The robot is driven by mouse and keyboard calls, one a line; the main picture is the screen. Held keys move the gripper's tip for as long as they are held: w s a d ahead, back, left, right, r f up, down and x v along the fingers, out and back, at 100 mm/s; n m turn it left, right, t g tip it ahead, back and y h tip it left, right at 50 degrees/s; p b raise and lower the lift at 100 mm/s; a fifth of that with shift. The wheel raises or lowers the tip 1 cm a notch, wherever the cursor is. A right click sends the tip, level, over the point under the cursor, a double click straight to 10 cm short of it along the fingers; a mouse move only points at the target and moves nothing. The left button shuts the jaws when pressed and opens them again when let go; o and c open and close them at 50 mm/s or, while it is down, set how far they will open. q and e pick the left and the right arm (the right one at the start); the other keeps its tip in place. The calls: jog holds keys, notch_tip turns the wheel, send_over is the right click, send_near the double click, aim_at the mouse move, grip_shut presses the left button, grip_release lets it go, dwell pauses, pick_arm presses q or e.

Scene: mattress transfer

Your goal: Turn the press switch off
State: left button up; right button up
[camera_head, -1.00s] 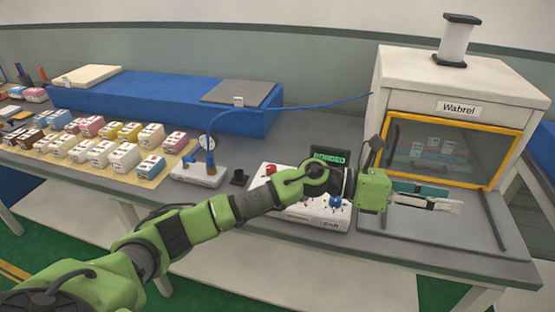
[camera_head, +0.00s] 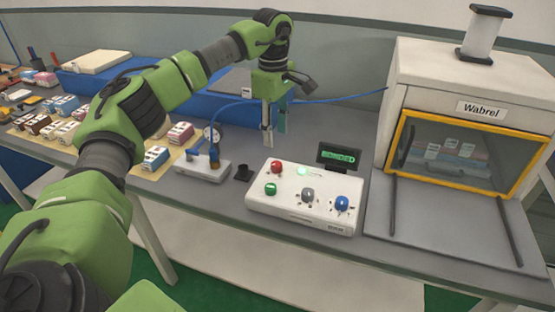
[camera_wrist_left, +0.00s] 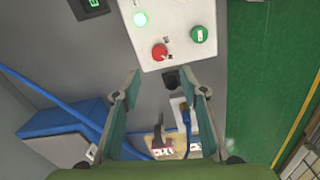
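The white control box (camera_head: 290,217) stands on the grey table, with a red button (camera_head: 276,166), a green button (camera_head: 271,188), a grey knob (camera_head: 307,195) and a blue knob (camera_head: 342,203) on top. A lamp (camera_head: 302,171) glows green, and the display behind it (camera_head: 338,157) reads what looks like "BONDED". No control is labelled legibly as the press switch. My left gripper (camera_head: 274,128) points down above the table, behind and left of the box. In the left wrist view its fingers (camera_wrist_left: 165,98) are apart and empty, with the red button (camera_wrist_left: 159,52) beyond them. My right gripper is out of view.
The white Wabrel cabinet (camera_head: 455,85) with a yellow-framed window stands at right. Left of the box are a small black holder (camera_head: 243,174) and a white unit (camera_head: 203,172) with a blue hose. Small cartons (camera_head: 155,157) and a blue platform (camera_head: 110,88) lie farther left.

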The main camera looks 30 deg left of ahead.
aim_at(277, 164)
pick_arm(q)
jog(key=f, duration=0.3)
jog(key=f+p, duration=0.1)
jog(key=f, duration=0.6)
jog(key=shift+w+f, duration=0.25)
jog(key=shift+f, duration=0.05)
jog(key=c, duration=1.1)
